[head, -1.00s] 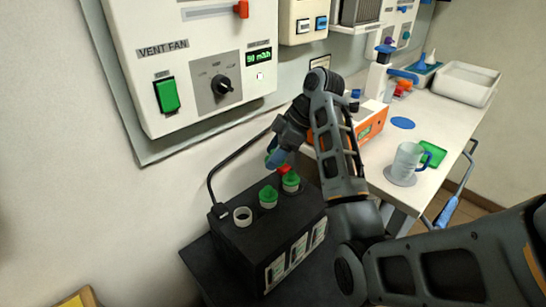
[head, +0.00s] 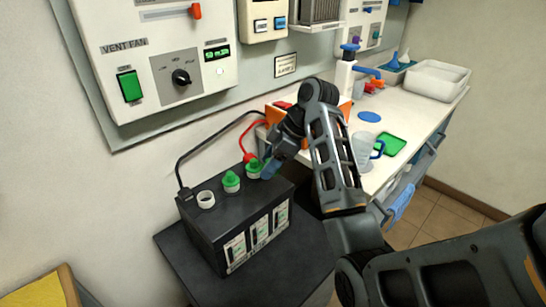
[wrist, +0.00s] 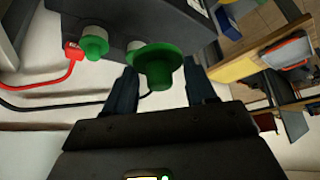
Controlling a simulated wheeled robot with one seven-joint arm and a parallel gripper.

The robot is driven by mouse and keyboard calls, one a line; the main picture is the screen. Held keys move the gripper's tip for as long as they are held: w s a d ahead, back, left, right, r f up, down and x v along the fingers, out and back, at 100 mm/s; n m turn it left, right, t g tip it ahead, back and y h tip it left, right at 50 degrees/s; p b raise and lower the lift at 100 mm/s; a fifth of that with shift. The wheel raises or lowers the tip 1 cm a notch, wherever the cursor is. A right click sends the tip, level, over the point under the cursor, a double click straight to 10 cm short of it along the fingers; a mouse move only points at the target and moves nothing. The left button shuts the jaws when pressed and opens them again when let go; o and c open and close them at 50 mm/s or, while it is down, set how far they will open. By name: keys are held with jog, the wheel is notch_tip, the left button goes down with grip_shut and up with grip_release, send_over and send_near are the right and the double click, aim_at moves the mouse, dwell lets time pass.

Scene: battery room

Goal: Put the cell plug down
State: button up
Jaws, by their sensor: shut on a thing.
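My gripper (head: 270,169) is shut on a green cell plug (wrist: 157,65), which sits between its two blue fingers in the wrist view. In the head view the held plug is hidden by the gripper. The gripper is at the right end of the black battery (head: 240,213). Two other green plugs, the middle one (head: 231,182) and the right one (head: 254,169), sit on the battery top. The left cell opening (head: 205,199) shows a bare white ring. The wrist view shows a seated green plug (wrist: 92,42) left of the held one.
A black cable (head: 183,165) and a red lead (head: 247,140) run to the battery. The battery stands on a dark stand (head: 185,265). The white bench (head: 425,105) on the right holds a blue disc (head: 369,117), a clear jug (head: 362,150) and a green square (head: 391,145).

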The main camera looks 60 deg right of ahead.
jog(key=a+f+m+h, duration=0.1)
jog(key=a+f+m, duration=0.2)
jog(key=a+f, duration=0.6)
jog(key=a+f+m+t+h, duration=0.1)
jog(key=a+f+m+h, duration=0.1)
jog(key=a+f, duration=0.7)
jog(key=a+m, duration=0.1)
jog(key=a, duration=0.6)
jog(key=shift+s+a, duration=0.15)
jog(key=shift+a, duration=0.25)
jog(key=shift+s+d+f, duration=0.1)
